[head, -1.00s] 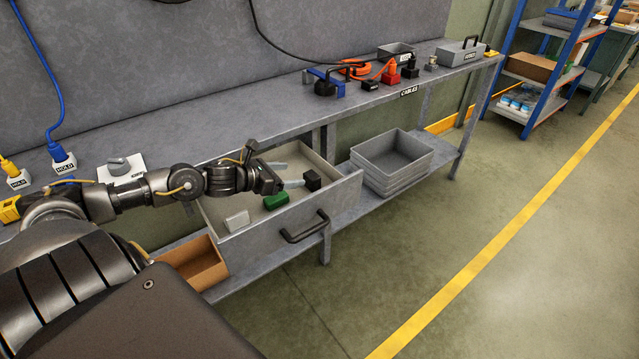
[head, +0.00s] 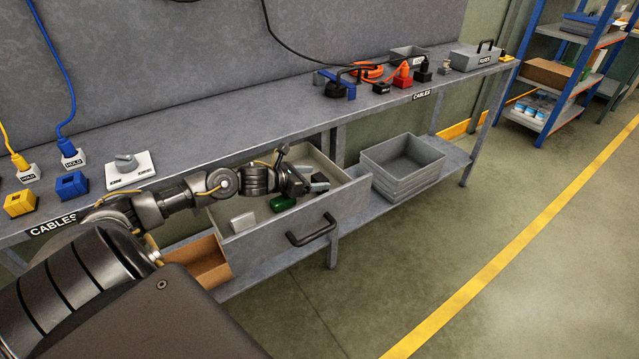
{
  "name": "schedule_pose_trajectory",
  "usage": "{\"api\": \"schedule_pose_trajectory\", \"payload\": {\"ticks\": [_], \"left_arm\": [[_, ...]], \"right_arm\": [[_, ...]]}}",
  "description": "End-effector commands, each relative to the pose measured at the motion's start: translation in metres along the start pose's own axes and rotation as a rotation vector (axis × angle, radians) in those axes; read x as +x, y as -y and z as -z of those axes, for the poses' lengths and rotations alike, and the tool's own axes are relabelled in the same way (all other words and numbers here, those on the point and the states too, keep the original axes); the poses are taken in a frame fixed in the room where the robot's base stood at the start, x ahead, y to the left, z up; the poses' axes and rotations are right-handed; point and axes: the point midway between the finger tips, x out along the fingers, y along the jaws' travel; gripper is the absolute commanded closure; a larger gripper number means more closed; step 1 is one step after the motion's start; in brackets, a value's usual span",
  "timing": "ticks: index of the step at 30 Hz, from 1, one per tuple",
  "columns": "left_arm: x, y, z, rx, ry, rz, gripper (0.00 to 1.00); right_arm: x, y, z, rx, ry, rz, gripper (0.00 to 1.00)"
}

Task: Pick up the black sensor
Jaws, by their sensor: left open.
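The black sensor (head: 320,178) is a small dark block inside the open grey drawer (head: 270,237), near its right side. My left gripper (head: 311,179) reaches into the drawer from the left. Its pale fingers are open, with the sensor at their tips. One finger shows beyond the sensor and one on its near side. I cannot tell whether they touch it. The gripper body hides part of the drawer's inside. My right gripper is not in view.
A green block (head: 283,203) and a white block (head: 242,222) lie in the same drawer. Stacked grey trays (head: 402,170) stand to the right on the lower shelf. A brown box (head: 205,262) sits below left. The workbench top (head: 215,135) lies behind the arm.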

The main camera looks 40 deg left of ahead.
Motion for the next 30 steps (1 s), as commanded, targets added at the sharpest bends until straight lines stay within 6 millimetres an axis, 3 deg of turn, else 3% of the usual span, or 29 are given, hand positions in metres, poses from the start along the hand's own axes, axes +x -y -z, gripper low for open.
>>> {"api": "schedule_pose_trajectory", "payload": {"ticks": [4,7,13,22,30], "left_arm": [[0.006,0.000,-0.002,-0.003,0.002,-0.001,0.29],[0.021,0.002,-0.005,-0.006,0.004,-0.001,0.29],[0.047,0.002,-0.004,-0.004,0.003,-0.002,0.29],[0.052,0.002,-0.002,0.000,0.000,-0.001,0.29],[0.052,0.002,-0.002,0.000,0.000,-0.001,0.63]], "right_arm": [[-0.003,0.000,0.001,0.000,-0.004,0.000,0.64],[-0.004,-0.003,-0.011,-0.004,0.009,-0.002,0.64],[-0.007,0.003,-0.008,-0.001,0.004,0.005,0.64],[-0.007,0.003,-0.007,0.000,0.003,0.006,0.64],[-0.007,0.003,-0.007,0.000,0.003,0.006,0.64]]}}
